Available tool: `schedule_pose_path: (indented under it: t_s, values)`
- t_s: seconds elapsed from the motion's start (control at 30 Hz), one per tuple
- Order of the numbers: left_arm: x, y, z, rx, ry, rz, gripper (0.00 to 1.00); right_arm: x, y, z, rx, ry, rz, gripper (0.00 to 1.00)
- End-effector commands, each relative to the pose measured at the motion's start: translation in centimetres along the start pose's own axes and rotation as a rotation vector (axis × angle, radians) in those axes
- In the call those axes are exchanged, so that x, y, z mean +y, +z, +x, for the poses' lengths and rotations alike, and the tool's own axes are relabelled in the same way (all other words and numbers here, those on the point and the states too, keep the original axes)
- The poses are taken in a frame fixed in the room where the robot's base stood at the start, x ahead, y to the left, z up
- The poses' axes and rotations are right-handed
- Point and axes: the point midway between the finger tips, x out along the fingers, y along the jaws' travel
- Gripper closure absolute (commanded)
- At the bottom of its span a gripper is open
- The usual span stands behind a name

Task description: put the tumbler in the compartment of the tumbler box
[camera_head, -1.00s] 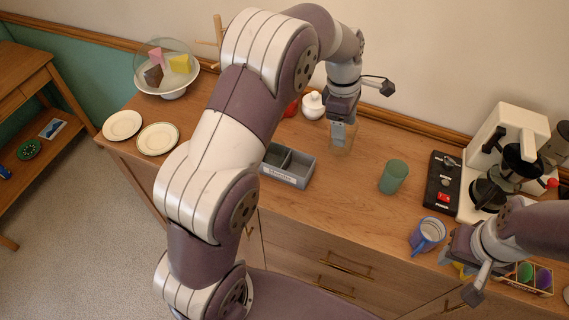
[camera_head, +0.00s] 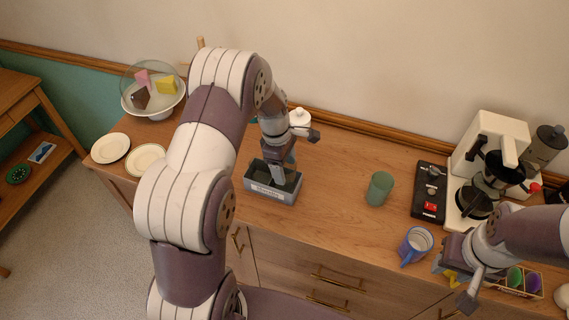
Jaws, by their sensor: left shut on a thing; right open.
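The grey tumbler box (camera_head: 272,192), with a label on its front, sits on the wooden counter left of centre. My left gripper (camera_head: 278,177) points down into the right part of the box and is shut on the tumbler. The clear tumbler is hardly visible there; I cannot tell whether it touches the compartment floor. My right gripper (camera_head: 448,272) is open at the front right of the counter, near the blue mug (camera_head: 416,245).
A green cup (camera_head: 380,188) stands right of the box on clear counter. The coffee machine (camera_head: 490,165) and a black switch panel (camera_head: 429,192) stand farther right. White plates (camera_head: 110,148) and a domed cake stand (camera_head: 153,97) are at the left. A white pot (camera_head: 299,119) stands behind my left gripper.

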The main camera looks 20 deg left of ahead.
Motion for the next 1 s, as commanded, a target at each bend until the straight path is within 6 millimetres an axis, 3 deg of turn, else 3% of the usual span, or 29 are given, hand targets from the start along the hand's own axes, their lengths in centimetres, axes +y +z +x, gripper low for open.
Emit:
schedule_pose_path:
  t_s: [0.47, 0.5, 0.57, 0.83, 1.0]
  values:
    - [0.0, -0.2, 1.1, 0.000, 0.001, 0.000, 0.89, 0.0, 0.1, 0.4, 0.000, 0.000, 0.000, 0.57]
    - [0.0, -0.2, 1.2, 0.000, 0.000, -0.001, 0.23, 0.0, 0.1, 0.4, 0.000, 0.000, 0.000, 0.57]
    - [0.0, -0.2, 1.1, 0.000, 0.000, 0.000, 0.07, 0.0, 0.1, 0.4, 0.000, 0.000, 0.000, 0.57]
    - [0.0, -0.1, 1.1, 0.000, 0.000, 0.000, 0.07, 0.0, 0.0, 0.4, 0.000, 0.000, 0.000, 0.57]
    - [0.1, 0.0, -0.7, 0.000, 0.004, 0.000, 0.07, 0.0, 0.0, 0.2, 0.001, 0.000, 0.000, 0.57]
